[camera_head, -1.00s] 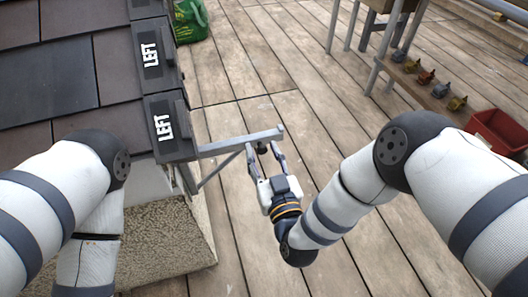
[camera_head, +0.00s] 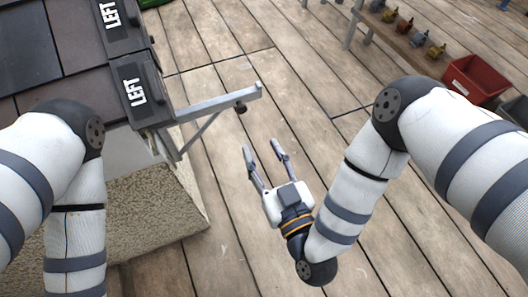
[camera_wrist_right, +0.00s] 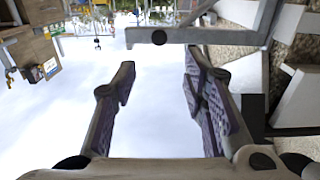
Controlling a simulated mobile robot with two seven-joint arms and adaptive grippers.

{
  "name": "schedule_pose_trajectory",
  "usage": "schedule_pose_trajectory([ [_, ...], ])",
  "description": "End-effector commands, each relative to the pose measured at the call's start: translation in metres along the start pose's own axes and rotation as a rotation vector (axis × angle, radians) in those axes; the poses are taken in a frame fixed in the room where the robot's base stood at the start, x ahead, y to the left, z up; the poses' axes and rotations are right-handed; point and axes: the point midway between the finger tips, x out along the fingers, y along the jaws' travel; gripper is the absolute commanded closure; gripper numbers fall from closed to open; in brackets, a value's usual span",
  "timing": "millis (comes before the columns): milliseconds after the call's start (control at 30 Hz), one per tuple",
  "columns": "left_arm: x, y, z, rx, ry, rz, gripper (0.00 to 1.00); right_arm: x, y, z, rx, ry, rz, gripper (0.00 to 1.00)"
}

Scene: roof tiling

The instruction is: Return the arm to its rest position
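My right gripper (camera_head: 262,148) is open and empty, above the plank deck and a short way below the end of the grey metal bracket (camera_head: 205,110) in the head view. In the right wrist view its two fingers (camera_wrist_right: 160,62) are spread with nothing between them, and the bracket (camera_wrist_right: 205,36) crosses beyond the tips, apart from them. My left arm comes in from the left in front of the roof and bends down; its gripper is out of view. Dark tiles marked LEFT (camera_head: 136,92) lie along the roof edge.
The dark tiled roof (camera_head: 60,75) and its pebbled wall (camera_head: 165,215) stand at the left. A red bin (camera_head: 475,78) and a shelf with several small coloured items (camera_head: 404,26) stand at the upper right. The plank deck (camera_head: 300,80) between is clear.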

Motion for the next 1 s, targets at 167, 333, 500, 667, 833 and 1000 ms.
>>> schedule_pose_trajectory([
  [167,0.000,0.000,0.000,0.000,0.000,0.000,0.60,0.000,0.000,0.000,0.000,0.000,0.000,0.60],
  [333,-0.003,0.000,0.000,0.000,0.005,0.000,0.60,-0.002,0.000,0.003,0.002,-0.030,-0.010,0.60],
  [500,-0.044,0.001,-0.008,-0.003,0.085,0.004,0.60,-0.077,0.013,0.055,0.061,-0.564,-0.105,0.60],
  [667,-0.086,0.002,-0.019,-0.004,0.183,0.009,0.60,-0.225,0.053,0.073,0.181,-1.193,-0.002,0.60],
  [833,-0.113,0.002,-0.028,-0.006,0.253,0.013,0.60,-0.344,0.076,0.043,0.294,-1.601,0.192,0.60],
  [1000,-0.119,0.002,-0.030,-0.006,0.269,0.014,0.60,-0.389,0.079,0.025,0.344,-1.752,0.283,0.60],
])
